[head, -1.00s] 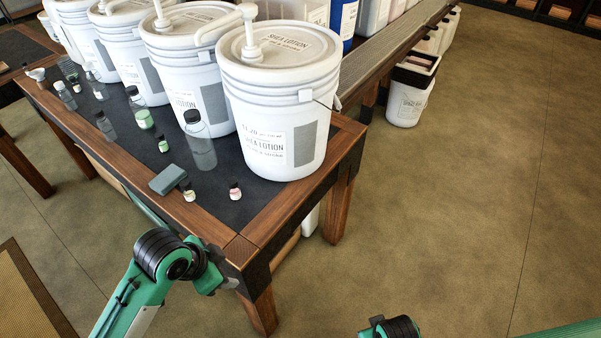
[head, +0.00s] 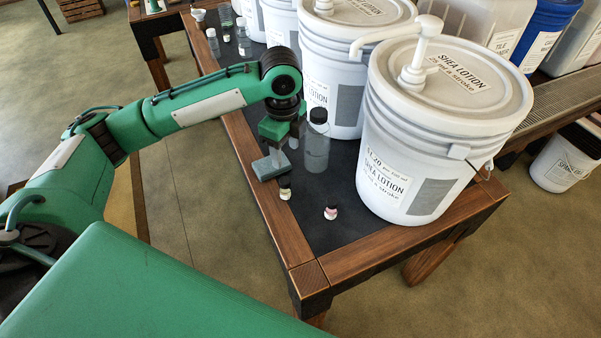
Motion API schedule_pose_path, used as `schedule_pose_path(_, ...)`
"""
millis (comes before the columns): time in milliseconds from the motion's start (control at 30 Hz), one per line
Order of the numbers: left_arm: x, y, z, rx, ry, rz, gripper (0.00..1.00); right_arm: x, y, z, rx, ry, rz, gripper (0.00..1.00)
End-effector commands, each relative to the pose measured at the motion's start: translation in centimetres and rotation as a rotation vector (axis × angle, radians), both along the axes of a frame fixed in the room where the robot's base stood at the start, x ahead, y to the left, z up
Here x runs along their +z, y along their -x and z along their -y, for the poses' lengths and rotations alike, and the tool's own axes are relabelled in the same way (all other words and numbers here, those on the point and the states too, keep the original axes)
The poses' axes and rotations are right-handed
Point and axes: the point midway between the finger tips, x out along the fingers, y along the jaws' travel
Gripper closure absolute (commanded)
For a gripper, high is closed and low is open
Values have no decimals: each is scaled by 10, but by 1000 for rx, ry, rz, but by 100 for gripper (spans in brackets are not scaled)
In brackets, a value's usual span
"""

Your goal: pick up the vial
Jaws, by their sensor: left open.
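Two small vials with dark caps stand on the dark table top near its front corner: one with a yellowish-green label (head: 285,191) and one with a pink label (head: 331,212). I cannot tell which one the task means. My left gripper (head: 275,153) is open and points down over the table, just behind the yellowish-green vial. Its fingertips are close to a grey block (head: 271,168), and I cannot tell whether they touch it. A clear bottle with a black cap (head: 317,145) stands right of the gripper. My right gripper is out of view.
A large white shea lotion pump bucket (head: 385,185) stands right of the vials, with more buckets behind. Other small bottles (head: 213,43) stand farther back. The wooden table edge (head: 262,205) runs along the left. The front corner is clear.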

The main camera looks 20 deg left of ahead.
Motion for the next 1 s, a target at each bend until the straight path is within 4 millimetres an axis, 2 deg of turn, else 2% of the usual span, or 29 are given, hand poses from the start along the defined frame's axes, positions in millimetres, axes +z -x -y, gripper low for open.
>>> schedule_pose_path(67, -1, -1, -3, -2, -5, -4, 47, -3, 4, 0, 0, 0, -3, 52)
schedule_pose_path(167, -13, 0, -4, -2, -6, -9, 47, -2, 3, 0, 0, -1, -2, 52)
schedule_pose_path(400, -60, 1, -3, -2, -5, -8, 47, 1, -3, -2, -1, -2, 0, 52)
schedule_pose_path(500, -74, 1, -3, -2, -4, -6, 47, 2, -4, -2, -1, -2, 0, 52)
schedule_pose_path(733, -90, 2, -3, -2, -5, -4, 47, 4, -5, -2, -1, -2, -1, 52)
schedule_pose_path(1000, -128, 7, -5, -2, -5, -5, 47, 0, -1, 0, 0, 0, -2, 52)
